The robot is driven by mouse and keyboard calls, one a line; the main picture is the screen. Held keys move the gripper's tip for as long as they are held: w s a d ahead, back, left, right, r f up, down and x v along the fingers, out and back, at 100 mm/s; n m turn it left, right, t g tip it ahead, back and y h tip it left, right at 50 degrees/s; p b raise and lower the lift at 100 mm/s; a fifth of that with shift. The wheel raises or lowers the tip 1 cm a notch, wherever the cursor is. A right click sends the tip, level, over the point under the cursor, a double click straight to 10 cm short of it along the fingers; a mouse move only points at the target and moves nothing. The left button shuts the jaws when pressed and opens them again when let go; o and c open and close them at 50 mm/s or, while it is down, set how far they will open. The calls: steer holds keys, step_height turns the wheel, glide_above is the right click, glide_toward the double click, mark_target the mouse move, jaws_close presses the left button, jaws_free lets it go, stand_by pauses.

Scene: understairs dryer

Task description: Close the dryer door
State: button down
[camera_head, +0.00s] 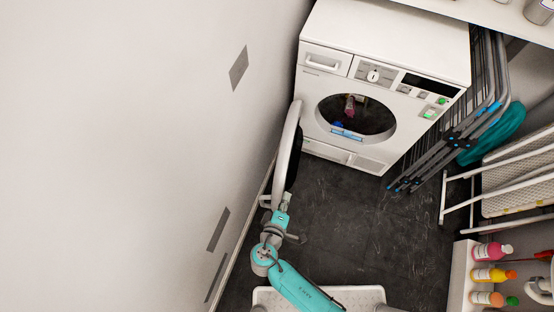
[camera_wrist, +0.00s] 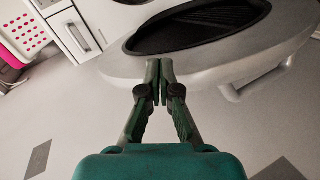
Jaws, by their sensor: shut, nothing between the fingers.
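The white dryer (camera_head: 330,90) stands at the back against the left wall, its round opening (camera_head: 375,117) dark with a few small coloured items inside. Its round door (camera_head: 284,143) stands wide open on the left, seen nearly edge-on close to the wall. In the wrist view the door (camera_wrist: 225,65) fills the upper middle, with its dark bowl-shaped window (camera_wrist: 200,25). My gripper (camera_head: 285,199) is at the near edge of the door. Its fingers (camera_wrist: 160,66) are shut with nothing between them and overlap the door rim in the wrist view. I cannot tell whether they touch it.
The wall (camera_head: 150,150) runs close along my arm's left side. Folded drying racks (camera_head: 455,135) lean right of the dryer. A shelf with several bottles (camera_head: 492,251) is at the lower right. The dark floor (camera_head: 350,220) before the dryer is clear.

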mark_target(286, 154)
steer(key=w+a+r+t+h, duration=0.25)
steer(key=a+r, duration=0.55)
steer(key=a, duration=0.4)
steer(key=w+d+f, duration=0.1)
steer(key=w+d, duration=0.6)
steer(key=w, duration=0.1)
steer(key=shift+w+d+f, duration=0.3)
steer(key=shift+w+f, duration=0.05)
steer(key=shift+w, duration=0.05)
steer(key=shift+t+y, duration=0.25)
